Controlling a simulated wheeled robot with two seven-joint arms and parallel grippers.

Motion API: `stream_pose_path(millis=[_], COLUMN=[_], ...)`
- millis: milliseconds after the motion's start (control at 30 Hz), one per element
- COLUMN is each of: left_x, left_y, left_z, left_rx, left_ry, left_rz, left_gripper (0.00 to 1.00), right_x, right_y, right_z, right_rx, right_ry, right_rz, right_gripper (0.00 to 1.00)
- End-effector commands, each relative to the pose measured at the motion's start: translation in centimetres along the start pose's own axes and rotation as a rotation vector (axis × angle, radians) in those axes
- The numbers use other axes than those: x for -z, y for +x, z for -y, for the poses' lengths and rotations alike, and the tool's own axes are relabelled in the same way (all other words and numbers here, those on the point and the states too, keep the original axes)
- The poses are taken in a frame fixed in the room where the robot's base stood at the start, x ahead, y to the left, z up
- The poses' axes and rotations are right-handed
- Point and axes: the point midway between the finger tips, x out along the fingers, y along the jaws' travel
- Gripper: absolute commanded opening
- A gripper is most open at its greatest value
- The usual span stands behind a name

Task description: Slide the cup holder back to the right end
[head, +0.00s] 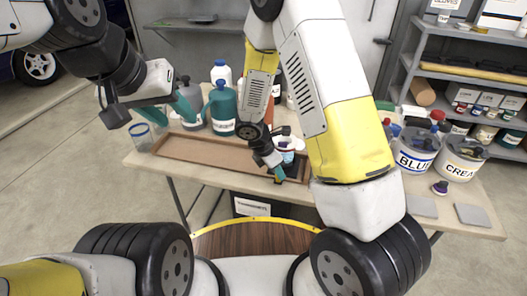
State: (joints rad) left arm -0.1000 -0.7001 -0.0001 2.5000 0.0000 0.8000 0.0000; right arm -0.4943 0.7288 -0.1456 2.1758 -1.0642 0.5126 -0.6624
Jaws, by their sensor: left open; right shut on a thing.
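A long shallow brown tray (200,157) lies along the front of the table. At its right part stands a small dark holder-like thing with a white and blue cup-shaped top (288,156), which I take for the cup holder; it is partly hidden. My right gripper (279,174) reaches down over the tray and is shut on it, though the contact is small and hard to make out. My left gripper (166,116) is open and empty, above the tray's left end, its teal fingers apart.
A clear blue-rimmed cup (141,136) stands by the tray's left end. A teal jug (222,108) and a white bottle (221,73) stand behind the tray. Paint cans, blue (416,150) and cream (461,158), stand on the right. My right arm hides the table's middle.

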Motion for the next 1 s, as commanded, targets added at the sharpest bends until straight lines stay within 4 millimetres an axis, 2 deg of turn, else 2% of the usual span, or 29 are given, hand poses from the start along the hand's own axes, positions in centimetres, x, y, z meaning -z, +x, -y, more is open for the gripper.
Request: stream_pose_path(millis=[200, 667, 700, 800, 1000], left_x=[0.0, 0.0, 0.0, 0.0, 0.0], left_y=[0.0, 0.0, 0.0, 0.0, 0.0], left_z=[0.0, 0.0, 0.0, 0.0, 0.0], left_rx=[0.0, 0.0, 0.0, 0.0, 0.0], left_ry=[0.0, 0.0, 0.0, 0.0, 0.0], left_rz=[0.0, 0.0, 0.0, 0.0, 0.0], left_gripper=[0.45, 0.45, 0.45, 0.45, 0.45], right_x=[-1.3, -1.9, -1.9, -1.8, -1.7], right_y=[0.6, 0.8, 0.8, 0.8, 0.7], right_z=[1.5, 2.0, 2.0, 2.0, 1.9], right_rx=[0.002, 0.006, 0.007, 0.006, 0.002], right_ry=[0.0, 0.002, 0.002, 0.002, 0.001], right_rz=[0.001, 0.004, 0.005, 0.004, 0.002], right_gripper=[0.0, 0.0, 0.25, 0.45, 0.45])
